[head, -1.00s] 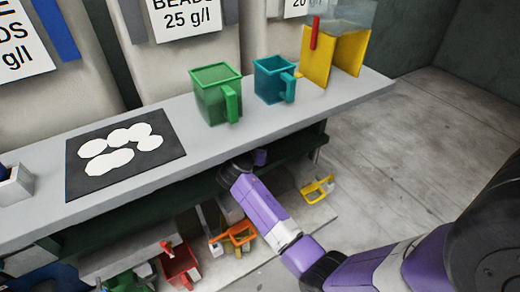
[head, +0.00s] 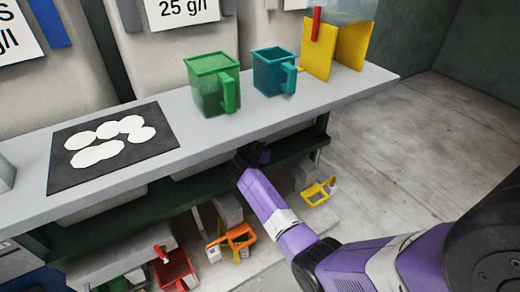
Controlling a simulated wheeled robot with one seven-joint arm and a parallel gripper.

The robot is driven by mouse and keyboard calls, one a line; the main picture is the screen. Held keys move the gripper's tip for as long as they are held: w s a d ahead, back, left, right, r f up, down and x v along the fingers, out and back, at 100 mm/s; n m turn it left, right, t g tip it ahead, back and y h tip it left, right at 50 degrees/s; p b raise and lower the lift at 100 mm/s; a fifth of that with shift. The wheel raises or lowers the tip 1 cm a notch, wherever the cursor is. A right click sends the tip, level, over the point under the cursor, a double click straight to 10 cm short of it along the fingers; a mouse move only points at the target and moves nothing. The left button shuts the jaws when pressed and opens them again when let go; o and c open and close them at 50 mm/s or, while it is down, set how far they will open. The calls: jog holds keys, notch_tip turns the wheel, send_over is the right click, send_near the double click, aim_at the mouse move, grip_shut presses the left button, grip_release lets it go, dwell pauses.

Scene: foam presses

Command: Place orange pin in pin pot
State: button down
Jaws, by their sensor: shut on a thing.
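No orange pin shows in the head view. A small grey open-topped box (head: 6,174) is cut off by the left edge, on the counter; it may be the pin pot, but its inside is out of the picture. My purple arm reaches in from the lower right. Its far end, a dark joint, is at the counter's front edge, above the lower shelf. My gripper and its fingers are not visible, nor is anything they may hold.
The grey counter (head: 300,118) carries a black mat (head: 75,178) with several white discs, a green jug (head: 211,88), a teal jug (head: 272,74) and a yellow stand (head: 318,48). Below are a red container (head: 175,272), an orange one (head: 232,240) and a yellow one (head: 318,192).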

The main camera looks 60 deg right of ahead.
jog(key=c, duration=1.4)
grip_release()
jog(key=shift+c, duration=0.2)
